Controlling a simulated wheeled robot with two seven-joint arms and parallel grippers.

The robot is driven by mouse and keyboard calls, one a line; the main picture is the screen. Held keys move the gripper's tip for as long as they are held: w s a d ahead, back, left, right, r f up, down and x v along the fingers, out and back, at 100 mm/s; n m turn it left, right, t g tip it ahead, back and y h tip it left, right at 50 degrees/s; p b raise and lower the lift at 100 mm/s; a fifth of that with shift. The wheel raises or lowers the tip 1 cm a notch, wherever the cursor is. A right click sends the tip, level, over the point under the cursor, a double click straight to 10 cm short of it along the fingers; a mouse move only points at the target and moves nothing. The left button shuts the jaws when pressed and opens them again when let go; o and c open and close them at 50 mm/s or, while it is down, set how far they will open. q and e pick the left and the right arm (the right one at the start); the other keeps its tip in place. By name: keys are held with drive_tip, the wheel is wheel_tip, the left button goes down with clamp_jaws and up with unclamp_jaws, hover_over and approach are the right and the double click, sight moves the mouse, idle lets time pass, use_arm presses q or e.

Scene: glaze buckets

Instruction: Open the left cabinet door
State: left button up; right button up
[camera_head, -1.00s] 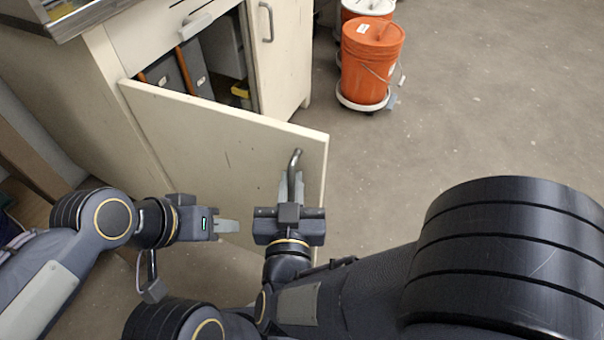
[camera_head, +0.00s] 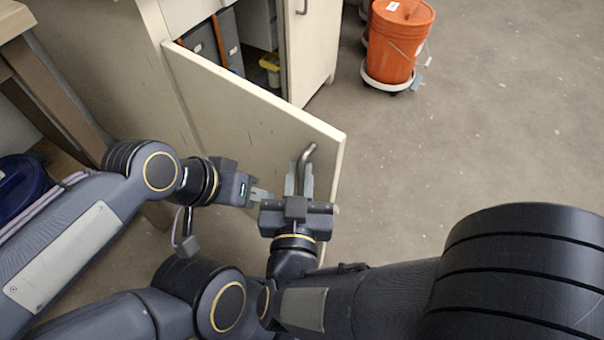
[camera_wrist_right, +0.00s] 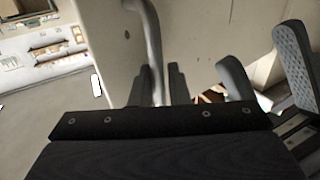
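The cream left cabinet door (camera_head: 250,120) stands swung out from the cabinet (camera_head: 120,60), with part of the interior showing. Its curved metal handle (camera_head: 308,154) is near the free edge. My right gripper (camera_head: 305,180) has its fingers on both sides of the handle, which also runs between them in the right wrist view (camera_wrist_right: 153,50). My left gripper (camera_head: 264,195) is beside the right one, close to the door's outer face. Its two separated fingers show at the right of the right wrist view (camera_wrist_right: 262,75), with nothing visible between them.
Dark binders (camera_head: 213,45) and a yellow item (camera_head: 270,63) are inside the cabinet. An orange bucket (camera_head: 400,45) stands on a wheeled base at the back. A wooden table (camera_head: 45,85) and a blue object (camera_head: 20,185) are at the left. The floor at the right is clear.

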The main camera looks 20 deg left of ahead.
drive_tip(key=shift+o, duration=1.1)
drive_tip(key=p+v, duration=0.1)
drive_tip(key=v, duration=0.6)
drive_tip(key=shift+s, duration=0.25)
drive_tip(key=shift+d, duration=0.1)
